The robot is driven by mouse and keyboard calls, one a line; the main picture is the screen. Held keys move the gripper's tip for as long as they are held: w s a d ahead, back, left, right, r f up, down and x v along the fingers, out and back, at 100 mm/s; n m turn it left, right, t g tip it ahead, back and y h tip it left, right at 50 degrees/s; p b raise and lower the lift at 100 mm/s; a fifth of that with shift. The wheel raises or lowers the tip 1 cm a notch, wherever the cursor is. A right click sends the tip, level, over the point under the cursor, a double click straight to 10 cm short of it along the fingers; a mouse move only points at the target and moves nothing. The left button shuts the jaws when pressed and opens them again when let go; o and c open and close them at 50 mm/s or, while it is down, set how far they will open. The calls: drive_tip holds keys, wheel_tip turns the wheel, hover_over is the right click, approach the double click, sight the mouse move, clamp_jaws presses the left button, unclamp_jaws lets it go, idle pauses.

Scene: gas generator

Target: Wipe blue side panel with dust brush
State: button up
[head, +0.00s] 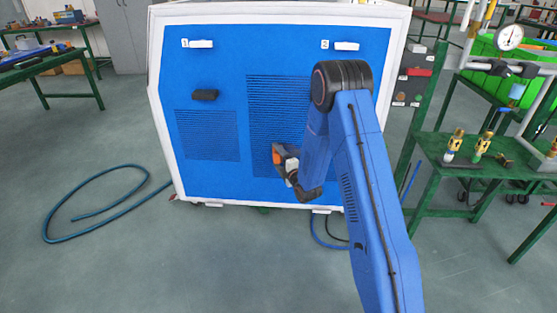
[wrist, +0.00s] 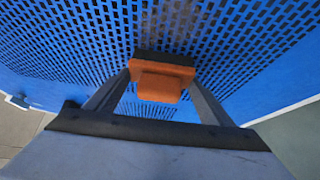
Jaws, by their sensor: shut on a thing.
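The blue side panel (head: 225,65) is the large face of a white-framed cabinet in the head view, with two perforated vent areas. The right vent grille (wrist: 230,35) fills most of the wrist view. My gripper (wrist: 163,85) is shut on the dust brush (wrist: 160,85), an orange block with a dark strip on its far side facing the panel. In the head view my gripper (head: 286,162) is in front of the lower right vent, and the orange of the brush (head: 277,157) shows there. I cannot tell whether the bristles touch the panel. My arm hides the panel's right part.
White handles marked 1 (head: 201,44) and 2 (head: 347,46) and a dark handle (head: 204,95) stick out from the panel. A blue hose (head: 90,215) lies on the floor at left. A green table (head: 455,180) with brass fittings stands at right.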

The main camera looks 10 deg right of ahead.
drive_tip(key=shift+w+r, duration=0.1)
drive_tip(key=shift+r, duration=0.25)
drive_tip(key=s+d+r, duration=0.1)
drive_tip(key=s+d, duration=0.2)
drive_tip(key=d, duration=0.8)
drive_tip(key=shift+s+d+r, duration=0.15)
drive_tip(key=shift+s+d, duration=0.1)
drive_tip(key=shift+s, duration=0.15)
drive_tip(key=shift+w+a, duration=0.25)
drive_tip(key=shift+a, duration=0.4)
drive_tip(key=shift+w+a, duration=0.3)
drive_tip(key=shift+a, duration=0.35)
drive_tip(key=shift+w+a, duration=0.25)
drive_tip(key=shift+a, duration=0.4)
drive_tip(key=shift+c, duration=0.4)
drive_tip(key=shift+w+a, duration=0.25)
drive_tip(key=shift+a, duration=0.65)
drive_tip(key=shift+w+a, duration=0.3)
drive_tip(key=shift+a, duration=0.55)
drive_tip(key=shift+w+a, duration=0.25)
drive_tip(key=shift+a, duration=0.65)
drive_tip(key=shift+w+a, duration=0.25)
drive_tip(key=shift+a, duration=0.3)
drive_tip(key=shift+w+a, duration=0.2)
drive_tip(key=shift+a, duration=0.3)
drive_tip(key=shift+c, duration=0.5)
